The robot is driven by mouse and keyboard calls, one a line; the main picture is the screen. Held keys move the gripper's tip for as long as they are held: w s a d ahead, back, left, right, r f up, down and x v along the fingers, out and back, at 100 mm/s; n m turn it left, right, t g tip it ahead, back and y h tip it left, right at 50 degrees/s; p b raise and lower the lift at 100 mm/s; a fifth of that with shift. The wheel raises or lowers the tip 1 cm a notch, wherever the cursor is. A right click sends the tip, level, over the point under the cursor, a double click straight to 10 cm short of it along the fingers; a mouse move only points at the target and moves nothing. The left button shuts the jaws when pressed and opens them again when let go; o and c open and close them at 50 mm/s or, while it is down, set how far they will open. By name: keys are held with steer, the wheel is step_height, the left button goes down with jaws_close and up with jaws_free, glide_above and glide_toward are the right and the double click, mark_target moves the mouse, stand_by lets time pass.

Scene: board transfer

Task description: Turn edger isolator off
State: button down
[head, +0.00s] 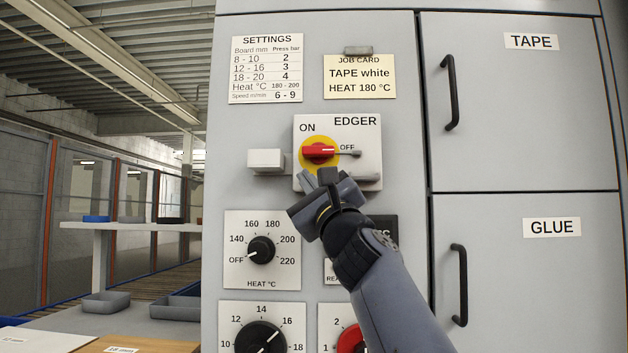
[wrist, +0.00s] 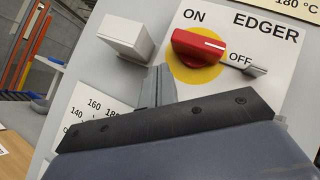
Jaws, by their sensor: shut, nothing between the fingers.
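The edger isolator is a red rotary handle (head: 319,151) on a yellow disc, on a white plate (head: 368,140) marked ON, OFF and EDGER. The handle lies about level, its white-marked end pointing right toward OFF; it also shows in the wrist view (wrist: 199,46). A small grey metal piece (head: 349,153) sits at the handle's right, beside OFF. My gripper (head: 322,178) is shut and empty, just below the handle and in front of the plate's lower edge. In the wrist view its fingers (wrist: 158,86) show below and left of the handle, apparently apart from it.
A white block (head: 266,161) sticks out left of the isolator plate. Below are a heat dial (head: 261,250) and a second dial (head: 260,337). Cupboard doors with black handles (head: 450,92) stand at right. A settings sheet (head: 266,69) and job card (head: 359,76) are above.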

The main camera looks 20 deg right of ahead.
step_height(320, 180, down, 3)
steer(key=shift+r+b, duration=0.1)
steer(key=shift+b, duration=0.9)
steer(key=s+a+f+b, duration=0.2)
steer(key=s+f+b, duration=0.2)
steer(key=s+f, duration=0.2)
steer(key=shift+s+f, duration=0.15)
steer(key=shift+s, duration=0.25)
steer(key=shift+a, duration=0.1)
